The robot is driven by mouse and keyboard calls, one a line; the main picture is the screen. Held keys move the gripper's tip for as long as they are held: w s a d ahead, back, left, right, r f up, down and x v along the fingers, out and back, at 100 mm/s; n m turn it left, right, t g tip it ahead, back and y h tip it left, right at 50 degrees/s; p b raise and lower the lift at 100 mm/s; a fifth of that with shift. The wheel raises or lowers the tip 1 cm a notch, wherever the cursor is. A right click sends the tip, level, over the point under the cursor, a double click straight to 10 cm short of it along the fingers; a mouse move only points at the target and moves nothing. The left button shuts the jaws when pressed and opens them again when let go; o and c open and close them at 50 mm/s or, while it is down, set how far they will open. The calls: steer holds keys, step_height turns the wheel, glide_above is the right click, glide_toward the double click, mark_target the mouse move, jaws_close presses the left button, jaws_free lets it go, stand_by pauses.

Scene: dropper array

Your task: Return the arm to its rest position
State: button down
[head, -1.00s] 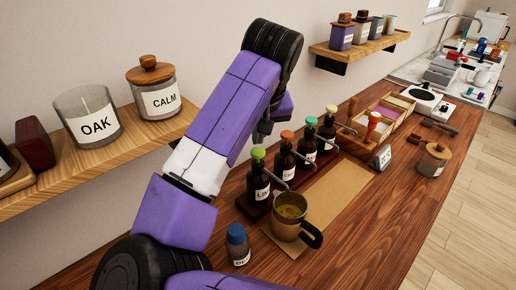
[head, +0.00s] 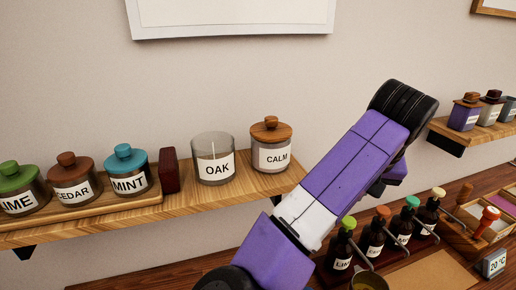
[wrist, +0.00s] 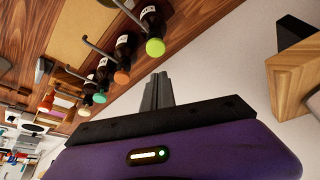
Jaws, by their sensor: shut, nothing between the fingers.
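My arm (head: 352,165) is purple, white and black and reaches up and right across the head view, in front of the wall. My gripper (wrist: 160,80) shows in the wrist view with its two grey fingers together and nothing between them. It is pointed toward the pale wall. In the head view the fingers are hidden behind the arm. In the wrist view a green-capped dropper bottle (wrist: 153,30) appears beside the fingertips, apart from them.
Several dropper bottles (head: 377,237) stand in a row on the wooden counter, right of the arm. A mug (head: 368,281) is cut off below. The left shelf (head: 220,196) holds labelled jars, including OAK (head: 213,160) and CALM (head: 271,147). A right shelf (head: 440,130) is behind the arm.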

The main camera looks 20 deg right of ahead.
steer(key=w+d+r+m+t+h, duration=0.1)
steer(key=w+d+r+t+h, duration=0.15)
steer(key=d+r+h, duration=0.35)
steer(key=w+d+r+m+t+h, duration=0.15)
steer(key=d+r+t+h, duration=0.25)
steer(key=r, duration=0.4)
steer(key=s+a+f+n+t+y+b, duration=0.1)
steer(key=s+a+f+n+t+y, duration=0.15)
steer(key=a+n+t, duration=0.7)
steer(key=s+a+f+n+t+y, duration=0.2)
steer(key=s+a+f+n+y, duration=0.1)
steer(key=s+a+f+y, duration=0.6)
steer(key=s+a+f+m+g+b, duration=0.1)
steer(key=s+a+f+m+g, duration=0.1)
steer(key=s+f, duration=0.8)
steer(key=s+a+f+m+g+b, duration=0.1)
steer(key=s+a+f+g, duration=0.4)
steer(key=s+f, duration=0.5)
steer(key=s+a+m, duration=0.1)
steer(key=s, duration=0.6)
steer(key=shift+s+f+y, duration=0.35)
steer(key=shift+f, duration=0.05)
